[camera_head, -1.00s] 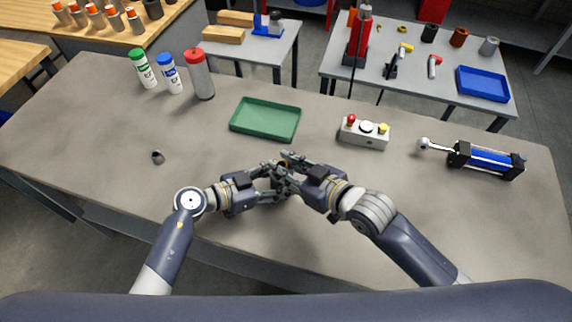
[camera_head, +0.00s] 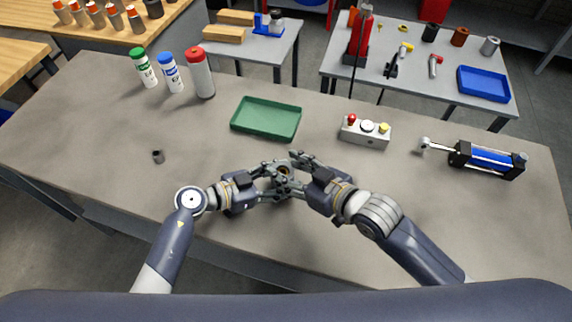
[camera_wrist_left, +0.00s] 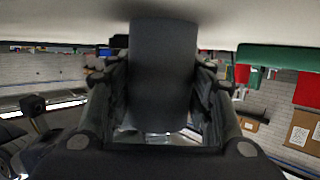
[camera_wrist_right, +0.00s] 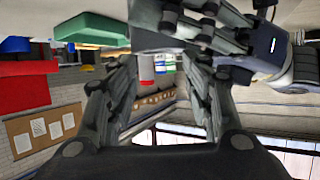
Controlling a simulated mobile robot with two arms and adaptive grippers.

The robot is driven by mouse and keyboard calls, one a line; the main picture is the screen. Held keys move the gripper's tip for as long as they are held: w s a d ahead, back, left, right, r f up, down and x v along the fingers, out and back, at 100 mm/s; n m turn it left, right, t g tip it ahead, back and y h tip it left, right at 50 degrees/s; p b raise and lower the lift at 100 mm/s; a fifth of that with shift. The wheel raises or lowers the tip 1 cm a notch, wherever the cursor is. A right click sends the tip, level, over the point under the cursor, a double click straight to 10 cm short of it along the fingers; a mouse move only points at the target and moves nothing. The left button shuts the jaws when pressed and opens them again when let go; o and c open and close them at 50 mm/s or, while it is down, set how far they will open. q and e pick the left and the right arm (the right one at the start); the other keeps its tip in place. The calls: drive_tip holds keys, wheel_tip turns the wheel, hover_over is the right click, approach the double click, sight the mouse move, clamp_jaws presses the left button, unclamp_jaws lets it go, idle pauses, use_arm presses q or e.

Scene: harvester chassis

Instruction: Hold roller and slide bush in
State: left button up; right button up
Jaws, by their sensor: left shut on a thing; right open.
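My left gripper (camera_head: 268,181) is shut on the roller (camera_head: 284,171), a dark grey cylinder held above the middle of the bench. The roller fills the space between the fingers in the left wrist view (camera_wrist_left: 162,75). A bronze-coloured ring shows at the roller's upper end in the head view; it looks like the bush, but how deep it sits cannot be told. My right gripper (camera_head: 297,173) is open just right of the roller, its fingers partly overlapping it in view. In the right wrist view nothing is between its fingers (camera_wrist_right: 160,95).
A green tray (camera_head: 266,134) lies behind the grippers. A button box (camera_head: 366,131) and a blue cylinder unit (camera_head: 487,158) are at right. Three bottles (camera_head: 172,73) stand at back left. The front bench is clear.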

drive_tip(key=v, duration=1.1)
drive_tip(key=shift+w+r, duration=0.1)
use_arm(q)
drive_tip(key=o, duration=1.6)
drive_tip(key=v, duration=1.2)
